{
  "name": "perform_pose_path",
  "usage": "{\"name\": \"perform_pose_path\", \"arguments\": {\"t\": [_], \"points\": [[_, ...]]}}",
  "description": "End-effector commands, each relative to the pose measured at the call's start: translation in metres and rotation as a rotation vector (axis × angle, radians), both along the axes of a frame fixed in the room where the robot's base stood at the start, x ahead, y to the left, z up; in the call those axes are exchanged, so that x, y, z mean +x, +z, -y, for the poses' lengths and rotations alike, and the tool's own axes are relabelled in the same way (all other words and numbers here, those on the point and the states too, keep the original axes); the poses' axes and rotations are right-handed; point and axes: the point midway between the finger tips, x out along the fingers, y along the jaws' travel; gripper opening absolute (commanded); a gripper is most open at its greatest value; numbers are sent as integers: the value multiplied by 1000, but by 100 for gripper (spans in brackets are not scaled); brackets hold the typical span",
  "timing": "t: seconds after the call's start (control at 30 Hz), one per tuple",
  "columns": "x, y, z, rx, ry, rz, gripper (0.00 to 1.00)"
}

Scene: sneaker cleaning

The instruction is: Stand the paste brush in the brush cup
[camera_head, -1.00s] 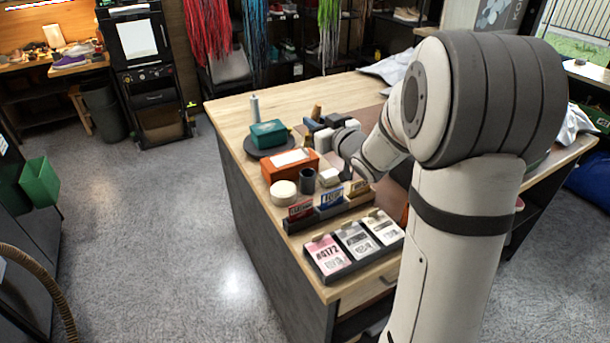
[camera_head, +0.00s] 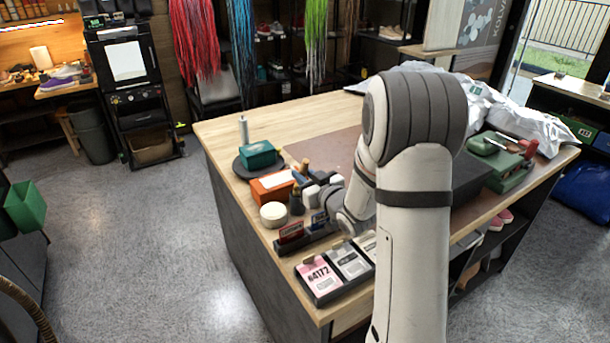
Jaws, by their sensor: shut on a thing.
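The brush cup (camera_head: 297,207) is a small dark cylinder on the bench, between the round cream tin and my wrist. My gripper (camera_head: 306,180) is small in the view, just above and behind the cup as seen here. It is shut on the paste brush (camera_head: 305,165), whose tan end sticks up at the jaws. The brush's lower part is mostly hidden, so I cannot tell whether it is inside the cup or only over it. My wrist hides the bench just right of the cup.
Close by are a cream tin (camera_head: 274,215), an orange box (camera_head: 272,187), a green box (camera_head: 257,154) on a dark disc, and a card rack (camera_head: 291,240). A tag tray (camera_head: 333,285) lies in front.

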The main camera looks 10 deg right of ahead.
Motion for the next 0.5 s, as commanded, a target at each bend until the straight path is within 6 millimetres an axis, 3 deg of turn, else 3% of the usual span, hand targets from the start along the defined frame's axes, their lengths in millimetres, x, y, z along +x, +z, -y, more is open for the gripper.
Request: {"name": "perform_pose_path", "arguments": {"t": [0.5], "points": [[0, -10, 1, 0, -1, 0, 0]]}}
